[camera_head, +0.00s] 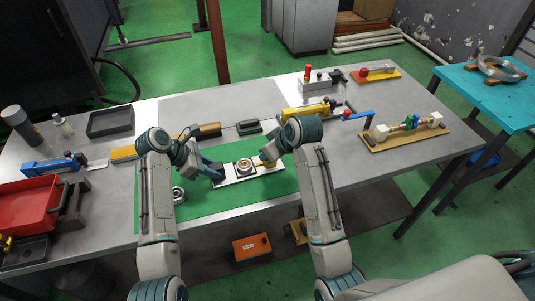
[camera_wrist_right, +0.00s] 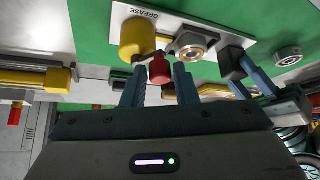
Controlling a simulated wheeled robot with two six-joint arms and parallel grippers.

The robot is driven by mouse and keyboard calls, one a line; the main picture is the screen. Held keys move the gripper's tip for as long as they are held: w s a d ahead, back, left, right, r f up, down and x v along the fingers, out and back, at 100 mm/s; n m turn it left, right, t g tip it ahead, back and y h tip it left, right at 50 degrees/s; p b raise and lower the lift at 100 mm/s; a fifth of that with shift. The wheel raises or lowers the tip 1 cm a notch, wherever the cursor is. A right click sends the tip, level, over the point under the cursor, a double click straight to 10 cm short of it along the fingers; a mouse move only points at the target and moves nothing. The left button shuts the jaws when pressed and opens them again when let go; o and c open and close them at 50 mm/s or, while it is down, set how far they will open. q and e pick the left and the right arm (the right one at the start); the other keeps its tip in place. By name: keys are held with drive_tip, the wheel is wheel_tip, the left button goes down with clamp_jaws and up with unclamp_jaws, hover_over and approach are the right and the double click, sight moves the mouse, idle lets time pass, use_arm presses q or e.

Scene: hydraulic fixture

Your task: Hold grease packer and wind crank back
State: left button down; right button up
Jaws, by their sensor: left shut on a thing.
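The grease packer is a pale plate (camera_head: 234,180) marked GREASE on the green mat, with a round metal bearing cup (camera_head: 244,166) at its middle. In the right wrist view the plate (camera_wrist_right: 190,18) carries a yellow cylinder (camera_wrist_right: 138,38), the metal cup (camera_wrist_right: 191,44) and a crank with a red knob (camera_wrist_right: 160,70). My left gripper (camera_head: 212,171) is shut on a dark block (camera_wrist_right: 232,63) at the plate's end. My right gripper (camera_wrist_right: 159,82) is open, its fingers on either side of the red knob; whether they touch it is unclear. In the head view its fingers are largely hidden.
The green mat (camera_head: 215,203) has a small metal ring part (camera_head: 178,194) at left. Behind are a green-topped block (camera_head: 248,126) and a yellow fixture (camera_head: 305,112). A red bin (camera_head: 30,203) stands far left; a tan fixture board (camera_head: 404,137) lies at right.

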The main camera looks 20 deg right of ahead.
drive_tip(key=c, duration=0.5)
drive_tip(key=shift+o, duration=0.2)
drive_tip(key=d+n+g+y, duration=0.1)
drive_tip(key=n, duration=0.1)
drive_tip(key=shift+d+n, duration=0.1)
drive_tip(key=shift+n, duration=0.3)
drive_tip(key=o, duration=0.5)
drive_tip(key=shift+d+n+g+y, duration=0.1)
drive_tip(key=shift+n+g+y, duration=0.2)
drive_tip(key=shift+n+y, duration=0.25)
drive_tip(key=o, duration=0.5)
drive_tip(key=shift+s, duration=0.1)
drive_tip(key=shift+r, duration=0.1)
drive_tip(key=v, duration=1.1)
drive_tip(key=shift+s+r, duration=0.2)
drive_tip(key=shift+r, duration=0.15)
